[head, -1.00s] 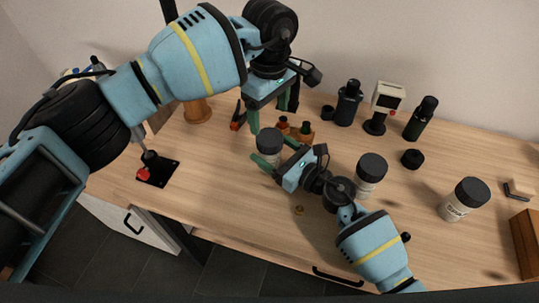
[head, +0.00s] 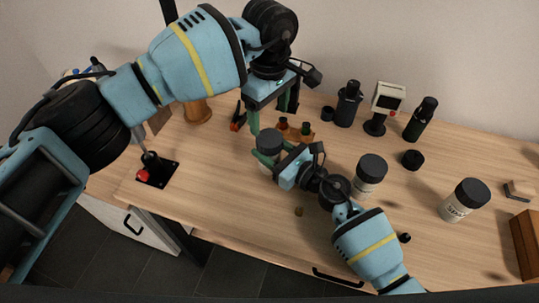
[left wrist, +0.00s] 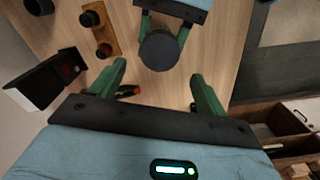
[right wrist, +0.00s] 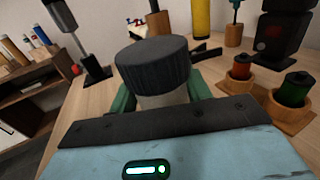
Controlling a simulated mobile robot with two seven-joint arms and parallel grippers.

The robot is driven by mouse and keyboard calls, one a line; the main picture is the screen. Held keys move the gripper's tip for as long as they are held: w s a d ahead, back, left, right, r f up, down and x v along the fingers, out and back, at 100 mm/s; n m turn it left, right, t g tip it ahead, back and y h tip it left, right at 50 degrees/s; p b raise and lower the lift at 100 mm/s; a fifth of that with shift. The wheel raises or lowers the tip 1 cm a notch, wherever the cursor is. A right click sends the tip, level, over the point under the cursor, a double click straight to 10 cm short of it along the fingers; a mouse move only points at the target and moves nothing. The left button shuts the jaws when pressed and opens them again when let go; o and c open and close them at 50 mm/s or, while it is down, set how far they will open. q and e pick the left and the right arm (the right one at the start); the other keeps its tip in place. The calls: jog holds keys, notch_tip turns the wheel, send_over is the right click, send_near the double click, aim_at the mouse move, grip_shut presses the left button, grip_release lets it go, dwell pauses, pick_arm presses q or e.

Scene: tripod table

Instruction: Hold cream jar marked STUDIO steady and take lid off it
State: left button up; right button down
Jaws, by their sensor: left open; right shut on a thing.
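A pale jar with a dark ribbed lid (head: 269,140) stands upright on the table. My right gripper (head: 272,160) is shut around the jar's body below the lid. In the right wrist view the lid (right wrist: 152,66) is seated on the jar, and a strip of the pale body (right wrist: 163,101) shows between the fingers. The jar's lettering is hidden, so I cannot tell whether it is the STUDIO one. My left gripper (head: 274,112) is open, empty and pointing down above and behind the jar. In the left wrist view the round lid top (left wrist: 159,51) lies just beyond its fingertips.
Two more dark-lidded jars, one in the middle (head: 370,175) and one at right (head: 465,198), stand on the table (head: 330,230). A wooden holder with small bottles (head: 300,133) is close behind the held jar. Dark bottles (head: 348,104) stand at the back. The front middle is mostly clear.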

aim_at(270, 138)
pick_arm(q)
jog(key=shift+m, duration=2.3)
jog(key=shift+f, duration=0.1)
jog(key=shift+f, duration=3.9)
